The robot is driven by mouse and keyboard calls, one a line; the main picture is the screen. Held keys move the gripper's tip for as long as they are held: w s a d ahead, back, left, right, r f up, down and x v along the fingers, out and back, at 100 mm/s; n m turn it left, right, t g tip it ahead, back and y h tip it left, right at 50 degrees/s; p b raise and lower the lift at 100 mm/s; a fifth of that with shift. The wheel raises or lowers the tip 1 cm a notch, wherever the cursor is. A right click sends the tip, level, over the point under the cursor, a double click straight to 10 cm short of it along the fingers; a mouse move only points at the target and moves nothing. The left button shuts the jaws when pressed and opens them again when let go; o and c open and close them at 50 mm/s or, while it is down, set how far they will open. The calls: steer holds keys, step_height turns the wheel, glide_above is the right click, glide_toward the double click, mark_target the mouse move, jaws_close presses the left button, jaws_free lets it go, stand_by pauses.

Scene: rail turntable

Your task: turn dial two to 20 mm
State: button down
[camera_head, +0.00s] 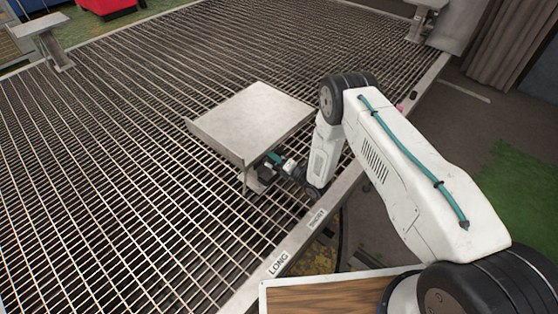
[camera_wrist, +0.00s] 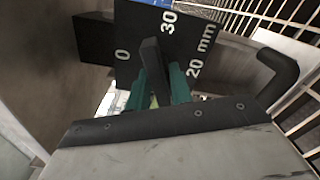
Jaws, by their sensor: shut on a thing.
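In the wrist view a black dial plate (camera_wrist: 190,30) carries the white marks 0, 30 and 20 mm. A dark grey bar-shaped knob (camera_wrist: 152,58) stands in front of it, its far end between 0 and 30 in this view. My gripper (camera_wrist: 158,88), with teal fingertips, is shut on the knob's near part. The fingertips hide the knob's base. In the head view my gripper (camera_head: 274,162) reaches under the front edge of a grey metal plate (camera_head: 255,115) on a post. The dial is too small to read there, and no dial number shows.
A dark bent handle (camera_wrist: 280,72) sits right of the dial in the wrist view. The grated deck (camera_head: 120,150) spreads around the plate, with an edge rail marked LONG (camera_head: 278,264) and SHORT (camera_head: 318,219). Other grey stands (camera_head: 45,28) are further off.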

steer(key=n, duration=1.1)
steer(key=shift+c, duration=1)
jaws_free()
